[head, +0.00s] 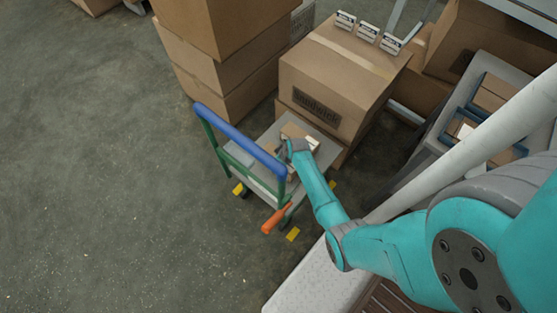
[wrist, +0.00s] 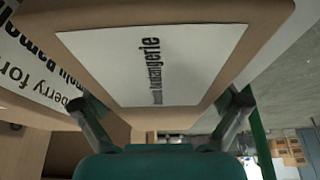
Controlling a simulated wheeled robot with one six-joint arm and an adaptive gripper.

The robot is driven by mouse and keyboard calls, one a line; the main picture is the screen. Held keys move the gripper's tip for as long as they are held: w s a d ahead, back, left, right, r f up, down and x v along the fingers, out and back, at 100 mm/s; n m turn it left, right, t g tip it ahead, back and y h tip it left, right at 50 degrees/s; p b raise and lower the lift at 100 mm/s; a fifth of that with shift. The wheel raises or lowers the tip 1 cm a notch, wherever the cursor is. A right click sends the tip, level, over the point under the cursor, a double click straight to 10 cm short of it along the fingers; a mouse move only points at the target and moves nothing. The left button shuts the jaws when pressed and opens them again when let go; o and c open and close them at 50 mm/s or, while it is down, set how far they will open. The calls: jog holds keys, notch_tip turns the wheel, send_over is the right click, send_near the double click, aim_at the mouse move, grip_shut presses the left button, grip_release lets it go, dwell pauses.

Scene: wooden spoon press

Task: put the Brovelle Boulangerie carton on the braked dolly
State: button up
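The Brovelle Boulangerie carton (wrist: 150,120) fills the upper middle of the wrist view. It is brown with a white label ending in "boulangerie"; the first word is too small to read. My gripper (wrist: 165,108) has a finger against each side of it. In the head view my gripper (head: 289,150) is over the dolly's bed, with a small brown carton (head: 298,131) partly hidden by it. The dolly (head: 240,155) has a grey bed, green frame, blue handle and orange pedal (head: 275,218). I cannot tell whether the carton touches the bed.
A large "Sandwick" carton (head: 335,85) stands just behind the dolly. Stacked cartons (head: 222,75) are at the back left. Another labelled carton (wrist: 30,75) is left in the wrist view. A grey frame with small boxes (head: 490,95) is right. The left floor is clear.

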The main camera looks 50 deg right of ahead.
jog(key=shift+r, duration=0.1)
jog(key=v, duration=1.2)
dwell(0.4)
jog(key=shift+s, duration=0.1)
